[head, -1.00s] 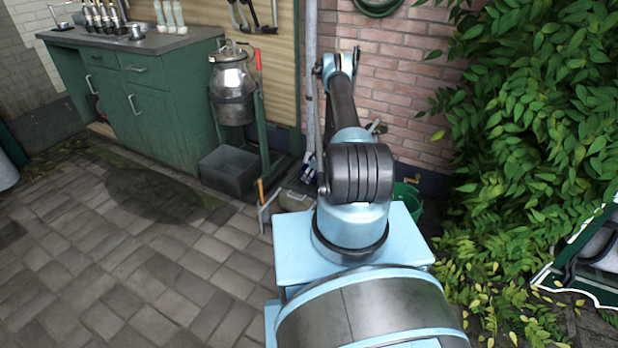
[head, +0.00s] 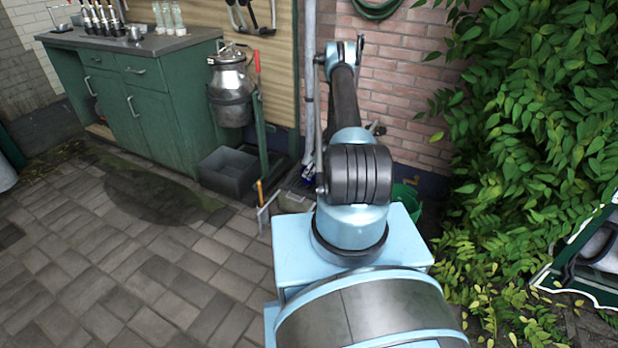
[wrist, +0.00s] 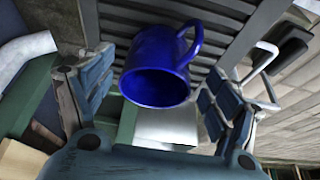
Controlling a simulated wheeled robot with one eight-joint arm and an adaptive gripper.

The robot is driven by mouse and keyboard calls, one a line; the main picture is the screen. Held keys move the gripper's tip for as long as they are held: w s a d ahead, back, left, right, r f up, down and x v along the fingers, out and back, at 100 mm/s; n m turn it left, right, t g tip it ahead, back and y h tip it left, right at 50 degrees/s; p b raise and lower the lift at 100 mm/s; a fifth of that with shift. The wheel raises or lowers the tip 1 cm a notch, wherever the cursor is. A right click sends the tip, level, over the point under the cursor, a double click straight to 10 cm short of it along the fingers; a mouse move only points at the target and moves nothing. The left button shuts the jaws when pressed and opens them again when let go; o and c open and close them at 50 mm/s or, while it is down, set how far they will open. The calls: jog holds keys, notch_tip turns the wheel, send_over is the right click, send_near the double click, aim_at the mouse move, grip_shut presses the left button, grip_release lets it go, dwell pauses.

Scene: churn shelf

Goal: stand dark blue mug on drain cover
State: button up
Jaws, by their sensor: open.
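The dark blue mug (wrist: 155,68) is in the middle of the wrist view, with its mouth facing the camera and its handle toward the upper right. My gripper (wrist: 160,72) is open, with one finger on each side of the mug. A gap shows between the mug and the right finger; contact on the left is unclear. Grey slats (wrist: 140,28), which look like the drain cover, lie behind the mug. I cannot tell whether the mug's base touches them. In the head view my arm hides most of the gripper; a small dark blue patch (head: 307,181) shows beside it.
A green bucket (head: 405,198) is right of my arm, near the brick wall. Leafy branches (head: 540,130) crowd the right. Open paving (head: 130,260) lies to the left.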

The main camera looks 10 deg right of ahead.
jog(key=s+r+m, duration=0.1)
jog(key=s+r, duration=0.2)
jog(key=r, duration=1.2)
jog(key=s+r+m, duration=0.1)
jog(key=s+r, duration=0.1)
jog(key=r, duration=1.3)
jog(key=s+a+r+m+h, duration=0.1)
jog(key=s+r+m+h, duration=0.15)
jog(key=s+r, duration=1.15)
jog(key=s+a+r+m, duration=0.1)
jog(key=s+r+m, duration=0.1)
jog(key=s+r, duration=0.5)
jog(key=s+a+r+m, duration=0.1)
jog(key=s+r, duration=0.3)
jog(key=s, duration=0.7)
jog(key=s+f+m+h, duration=0.1)
jog(key=s+f+m, duration=0.2)
jog(key=s, duration=1.5)
notch_tip(320, 180, down, 2)
jog(key=shift+d+f, duration=0.1)
jog(key=shift+d, duration=0.25)
jog(key=shift+s, duration=0.15)
